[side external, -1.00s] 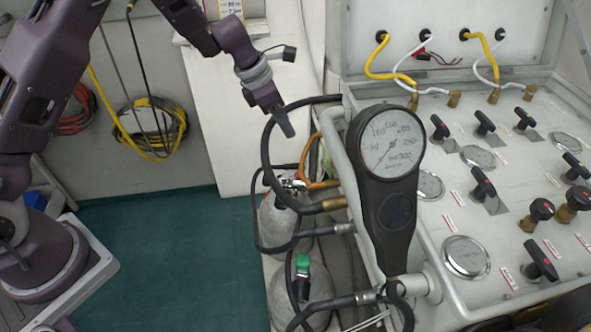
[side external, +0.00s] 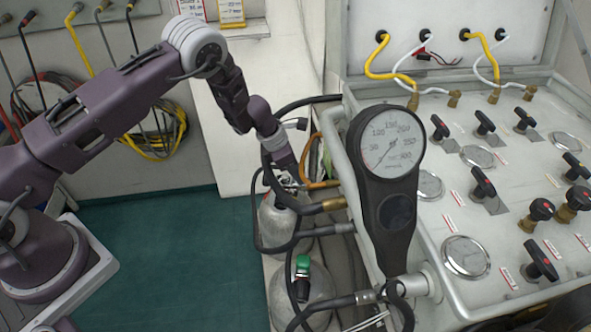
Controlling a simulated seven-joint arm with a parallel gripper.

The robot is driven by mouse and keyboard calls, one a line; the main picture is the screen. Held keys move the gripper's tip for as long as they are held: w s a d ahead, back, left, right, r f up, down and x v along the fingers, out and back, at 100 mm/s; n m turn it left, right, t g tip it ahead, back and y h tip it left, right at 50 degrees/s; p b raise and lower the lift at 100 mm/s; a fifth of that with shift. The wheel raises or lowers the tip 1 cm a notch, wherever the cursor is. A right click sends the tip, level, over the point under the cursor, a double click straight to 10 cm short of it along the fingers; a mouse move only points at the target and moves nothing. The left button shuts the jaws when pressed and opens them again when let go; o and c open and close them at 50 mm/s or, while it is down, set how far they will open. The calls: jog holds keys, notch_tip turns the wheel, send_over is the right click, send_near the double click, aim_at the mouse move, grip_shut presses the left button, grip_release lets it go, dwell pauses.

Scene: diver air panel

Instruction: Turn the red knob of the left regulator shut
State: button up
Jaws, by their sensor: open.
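My gripper (side external: 292,174) is low over the top of the far grey cylinder (side external: 281,222), left of the panel. Its fingers point down, close to the valve, and the jaws are open. I cannot tell whether they touch anything or what is between them. No red knob shows clearly here; the gripper and hoses cover much of the valve. The near cylinder (side external: 302,294) has a green knob (side external: 303,265) on top.
Black hoses (side external: 262,222) loop around the cylinders. A large black gauge (side external: 391,150) stands at the near left edge of the panel (side external: 455,215), which carries several black knobs. The green floor (side external: 165,260) is clear.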

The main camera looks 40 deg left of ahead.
jog(key=shift+c, duration=0.2)
grip_shut()
jog(key=shift+m, duration=0.5)
jog(key=m, duration=0.2)
jog(key=m+g+h, duration=0.1)
jog(key=m, duration=0.1)
jog(key=shift+w+a, duration=0.15)
jog(key=shift+w, duration=0.05)
jog(key=m+g, duration=0.1)
jog(key=m, duration=0.1)
jog(key=m+g, duration=0.1)
jog(key=m, duration=0.2)
jog(key=shift+w+h, duration=0.1)
jog(key=shift+h, duration=0.2)
jog(key=shift+m+g, duration=0.3)
jog(key=shift+m, duration=0.1)
jog(key=shift+o, duration=0.2)
grip_release()
